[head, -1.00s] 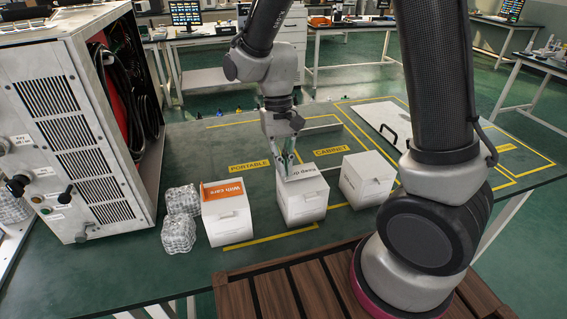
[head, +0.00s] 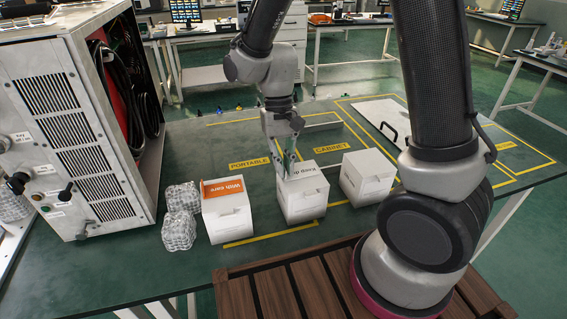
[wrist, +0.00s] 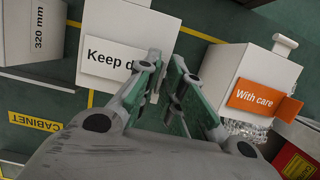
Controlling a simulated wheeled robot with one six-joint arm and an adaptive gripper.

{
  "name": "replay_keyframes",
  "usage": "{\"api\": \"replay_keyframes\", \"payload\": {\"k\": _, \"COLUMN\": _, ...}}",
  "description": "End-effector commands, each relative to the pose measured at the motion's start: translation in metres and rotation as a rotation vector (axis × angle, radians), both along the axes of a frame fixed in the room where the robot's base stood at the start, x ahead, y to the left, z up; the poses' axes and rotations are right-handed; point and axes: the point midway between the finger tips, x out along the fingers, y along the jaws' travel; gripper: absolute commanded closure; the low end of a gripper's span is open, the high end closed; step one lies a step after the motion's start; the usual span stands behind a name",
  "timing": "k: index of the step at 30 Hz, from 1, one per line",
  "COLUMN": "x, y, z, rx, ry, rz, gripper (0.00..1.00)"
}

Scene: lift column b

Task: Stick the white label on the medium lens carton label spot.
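The white label (head: 303,170), reading "Keep d…", lies on top of the middle white carton (head: 303,205). It also shows in the wrist view (wrist: 103,58), where a fingertip hides the end of its text. It looks flat on the carton and slightly turned. No bare label spot shows there. My gripper (head: 284,174) is at the left back edge of this carton's top, beside the label. In the wrist view its green-padded fingertips (wrist: 167,72) stand a little apart with nothing visible between them. I cannot tell whether a fingertip touches the label.
Bubble-wrapped items (head: 180,215) and a large open-sided metal cabinet (head: 75,120) are further left. Green table (head: 200,150) behind the cartons is mostly clear.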

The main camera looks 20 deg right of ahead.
Motion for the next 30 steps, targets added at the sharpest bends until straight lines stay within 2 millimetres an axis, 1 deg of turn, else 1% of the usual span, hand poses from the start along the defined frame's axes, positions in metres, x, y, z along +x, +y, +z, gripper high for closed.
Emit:
{"api": "replay_keyframes", "payload": {"k": 1, "x": 0.000, "y": 0.000, "z": 0.000, "rx": 0.000, "ry": 0.000, "rz": 0.000, "gripper": 0.76}}
{"api": "replay_keyframes", "payload": {"k": 2, "x": 0.000, "y": 0.000, "z": 0.000, "rx": 0.000, "ry": 0.000, "rz": 0.000, "gripper": 0.70}}
{"api": "replay_keyframes", "payload": {"k": 3, "x": 0.000, "y": 0.000, "z": 0.000, "rx": 0.000, "ry": 0.000, "rz": 0.000, "gripper": 0.70}}
{"api": "replay_keyframes", "payload": {"k": 11, "x": 0.000, "y": 0.000, "z": 0.000, "rx": 0.000, "ry": 0.000, "rz": 0.000, "gripper": 0.70}}
{"api": "replay_keyframes", "payload": {"k": 14, "x": 0.002, "y": 0.000, "z": 0.006, "rx": 0.001, "ry": -0.002, "rz": 0.000, "gripper": 0.70}}
{"api": "replay_keyframes", "payload": {"k": 17, "x": 0.007, "y": 0.001, "z": 0.019, "rx": 0.002, "ry": -0.004, "rz": 0.000, "gripper": 0.70}}
{"api": "replay_keyframes", "payload": {"k": 24, "x": 0.021, "y": 0.001, "z": 0.072, "rx": 0.003, "ry": -0.005, "rz": -0.002, "gripper": 0.70}}
{"api": "replay_keyframes", "payload": {"k": 27, "x": 0.026, "y": 0.000, "z": 0.090, "rx": 0.002, "ry": -0.004, "rz": -0.001, "gripper": 0.70}}
{"api": "replay_keyframes", "payload": {"k": 30, "x": 0.030, "y": 0.000, "z": 0.104, "rx": 0.001, "ry": -0.003, "rz": 0.000, "gripper": 0.70}}
